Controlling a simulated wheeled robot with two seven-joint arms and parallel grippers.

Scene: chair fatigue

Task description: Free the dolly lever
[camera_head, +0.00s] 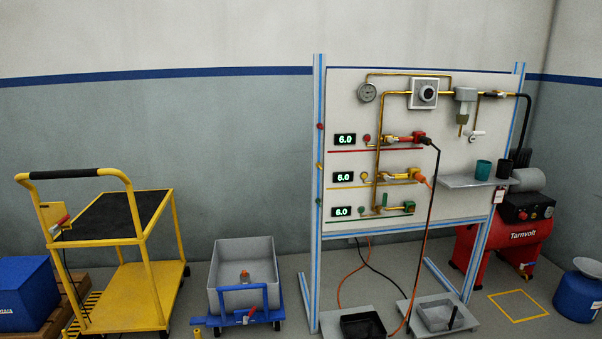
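A low blue dolly (279,313) stands on the floor left of the panel stand. It carries a grey open crate (262,264). A small lever with a red end (250,312) shows at the dolly's front, near its blue rail. Whether anything jams the lever is too small to tell. A small jar-like thing with an orange-red top (244,277) shows inside the crate. Neither of my grippers is in view.
A yellow cart (126,290) stands left of the dolly, with a small yellow thing (197,332) between them. The panel stand (316,190) is at right, with hoses and grey trays (333,321) below. A red compressor (517,247) stands behind it.

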